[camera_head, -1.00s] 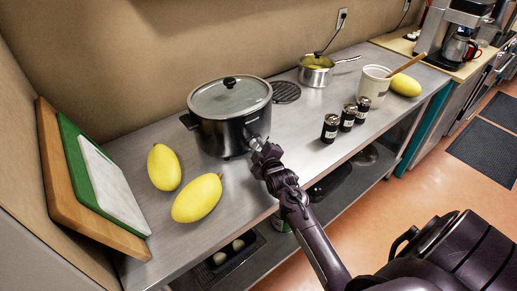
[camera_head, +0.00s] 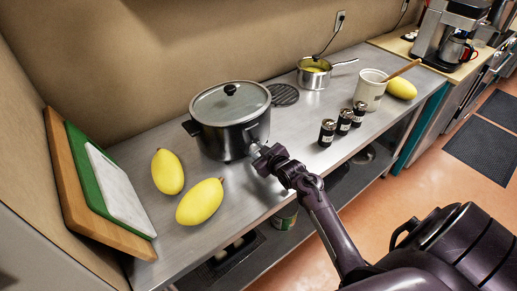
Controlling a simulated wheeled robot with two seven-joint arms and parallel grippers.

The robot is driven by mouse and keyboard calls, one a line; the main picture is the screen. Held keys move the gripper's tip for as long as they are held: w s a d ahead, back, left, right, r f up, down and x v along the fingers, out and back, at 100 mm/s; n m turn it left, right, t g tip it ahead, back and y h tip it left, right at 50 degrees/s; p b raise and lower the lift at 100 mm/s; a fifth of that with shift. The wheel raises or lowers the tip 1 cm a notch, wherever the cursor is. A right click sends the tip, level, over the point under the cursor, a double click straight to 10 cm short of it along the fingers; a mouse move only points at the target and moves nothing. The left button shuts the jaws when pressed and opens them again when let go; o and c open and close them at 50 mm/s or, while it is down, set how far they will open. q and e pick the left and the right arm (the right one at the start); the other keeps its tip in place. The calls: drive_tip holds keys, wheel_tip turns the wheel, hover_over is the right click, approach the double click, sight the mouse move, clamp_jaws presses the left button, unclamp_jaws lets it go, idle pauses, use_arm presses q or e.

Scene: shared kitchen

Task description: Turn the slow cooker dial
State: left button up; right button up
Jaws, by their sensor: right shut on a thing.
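The slow cooker (camera_head: 224,138), a dark pot with a glass lid and black knob, stands on the steel counter (camera_head: 295,130). Its dial (camera_head: 255,150) is on the front right side, mostly hidden by my right gripper. My right gripper (camera_head: 260,155) reaches in from the lower right and is shut on the dial at the cooker's wall. The dial's setting is too small to read. My left gripper is not in view.
Two yellow melons (camera_head: 167,171) (camera_head: 200,202) lie left and in front of the cooker. Cutting boards (camera_head: 112,192) lean on the left wall. Several shakers (camera_head: 327,132), a white crock (camera_head: 370,90) and a saucepan (camera_head: 314,73) stand to the right.

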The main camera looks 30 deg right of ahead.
drive_tip(key=shift+d+r+m+y+p, duration=0.15)
drive_tip(key=shift+m+y+p, duration=0.45)
drive_tip(key=shift+m, duration=0.4)
drive_tip(key=shift+d+f+m+y, duration=0.1)
drive_tip(key=shift+m+y, duration=0.35)
drive_tip(key=shift+m, duration=0.15)
drive_tip(key=shift+d+f+m+y, duration=0.1)
drive_tip(key=shift+m+y, duration=0.35)
drive_tip(key=shift+m, duration=0.15)
drive_tip(key=shift+f+m+y, duration=0.1)
drive_tip(key=shift+m+y, duration=0.7)
drive_tip(key=shift+m, duration=0.4)
drive_tip(key=shift+m+y+b, duration=0.45)
drive_tip(key=shift+m+y, duration=0.25)
drive_tip(key=shift+m, duration=0.3)
drive_tip(key=o, duration=1)
drive_tip(key=shift+c, duration=0.2)
